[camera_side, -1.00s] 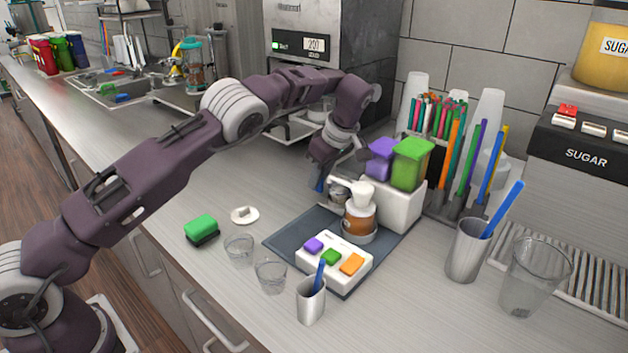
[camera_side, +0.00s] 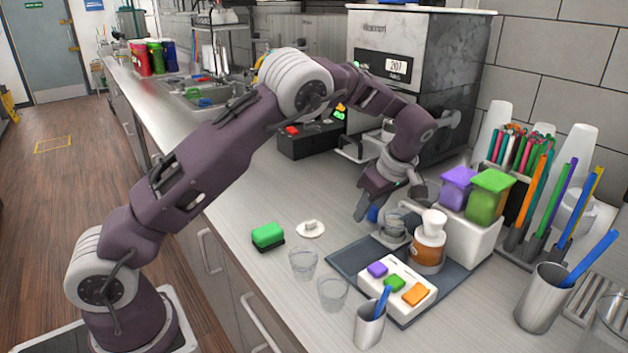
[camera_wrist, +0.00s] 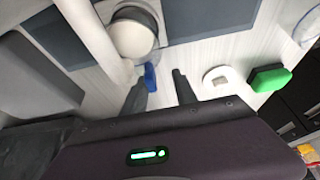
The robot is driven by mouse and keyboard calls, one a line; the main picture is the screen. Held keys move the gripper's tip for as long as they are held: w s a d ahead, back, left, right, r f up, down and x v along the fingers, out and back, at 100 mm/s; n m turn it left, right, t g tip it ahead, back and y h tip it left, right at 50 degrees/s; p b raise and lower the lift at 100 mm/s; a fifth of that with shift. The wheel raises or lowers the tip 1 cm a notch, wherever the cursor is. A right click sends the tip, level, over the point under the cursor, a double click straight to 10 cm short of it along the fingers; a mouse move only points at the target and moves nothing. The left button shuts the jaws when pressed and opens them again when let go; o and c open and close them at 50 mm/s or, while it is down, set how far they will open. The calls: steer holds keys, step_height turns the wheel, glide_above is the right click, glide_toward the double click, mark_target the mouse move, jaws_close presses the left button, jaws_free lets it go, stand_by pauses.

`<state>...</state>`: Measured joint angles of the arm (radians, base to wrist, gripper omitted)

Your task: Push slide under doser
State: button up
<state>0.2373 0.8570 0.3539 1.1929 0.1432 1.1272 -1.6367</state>
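A small blue tab (camera_side: 373,215), apparently the slide's handle, shows beside a round grey metal holder (camera_side: 394,230) on the dark mat. My gripper (camera_side: 362,212) is low over the counter at the mat's back left edge, close to the tab. In the wrist view my fingers (camera_wrist: 160,88) are apart, and the blue tab (camera_wrist: 150,78) is just beyond the left finger; contact cannot be told. A white unit (camera_side: 470,238) carries a purple and a green container. Which part is the doser is unclear.
An orange-brown jar with a white top (camera_side: 430,243) stands beside the holder. A white button panel (camera_side: 396,290) sits at the mat's front. Clear cups (camera_side: 303,263), a green sponge (camera_side: 267,236) and a white disc (camera_side: 311,229) are on the counter to the left.

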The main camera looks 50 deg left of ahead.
steer(key=s, duration=0.7)
steer(key=shift+d, duration=0.1)
steer(key=s+v, duration=0.1)
steer(key=v, duration=0.7)
steer(key=s+r+m+t+h, duration=0.2)
steer(key=s+r+m+h, duration=0.1)
steer(key=s+r+m, duration=0.5)
steer(key=s, duration=0.3)
steer(key=shift+s+d+r, duration=0.15)
steer(key=shift+s+d, duration=0.1)
steer(key=shift+s, duration=0.1)
